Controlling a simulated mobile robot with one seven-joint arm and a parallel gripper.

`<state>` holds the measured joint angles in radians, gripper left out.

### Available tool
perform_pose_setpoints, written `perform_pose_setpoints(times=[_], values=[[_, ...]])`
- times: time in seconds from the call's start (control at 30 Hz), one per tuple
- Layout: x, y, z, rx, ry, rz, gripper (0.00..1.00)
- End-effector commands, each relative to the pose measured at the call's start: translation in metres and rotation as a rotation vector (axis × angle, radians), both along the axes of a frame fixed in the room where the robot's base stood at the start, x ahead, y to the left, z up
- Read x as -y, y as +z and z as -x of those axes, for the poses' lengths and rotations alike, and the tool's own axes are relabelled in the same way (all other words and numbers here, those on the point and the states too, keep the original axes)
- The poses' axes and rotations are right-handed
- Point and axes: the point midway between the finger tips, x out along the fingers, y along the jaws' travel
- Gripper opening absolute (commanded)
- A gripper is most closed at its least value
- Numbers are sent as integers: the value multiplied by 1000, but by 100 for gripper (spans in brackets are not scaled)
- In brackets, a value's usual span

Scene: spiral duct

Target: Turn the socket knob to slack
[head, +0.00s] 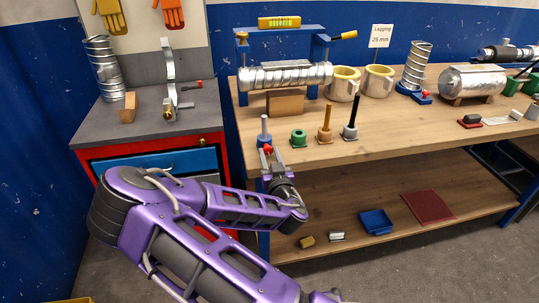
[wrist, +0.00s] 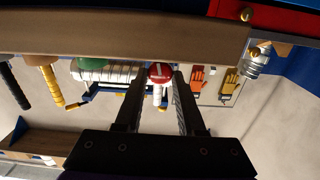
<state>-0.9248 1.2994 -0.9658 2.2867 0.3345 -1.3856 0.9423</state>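A red round knob with a pale line across its face (wrist: 160,73) sits in the wrist view between my two fingertips. In the head view the red knob (head: 268,149) is at the front edge of the bench, just below a blue socket (head: 264,140) holding an upright pale-handled tool (head: 264,125). My gripper (head: 273,159) is right at the knob, partly hidden by its own wrist. In the wrist view my gripper's fingers (wrist: 160,78) are apart, one on each side of the knob, with a narrow gap showing on both sides. Contact with the knob is not visible.
A green ring (head: 298,138), an orange-handled tool (head: 325,125) and a black-handled tool (head: 349,122) stand to the right along the bench front. The wooden bench (head: 400,128) has free room further right. A red cabinet with a blue drawer (head: 180,158) stands close left.

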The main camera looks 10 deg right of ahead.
Motion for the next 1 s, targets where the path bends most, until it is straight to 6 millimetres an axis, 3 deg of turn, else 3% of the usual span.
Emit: perform_pose_setpoints(times=[0.03, 0.13, 0.53, 1.0], values=[[0, 0, 0, 0, 0, 0, 15], [0, 0, 0, 0, 0, 0, 0], [0, 0, 0, 0, 0, 55, 0], [-1, -1, -1, 1, 1, 368, 0]])
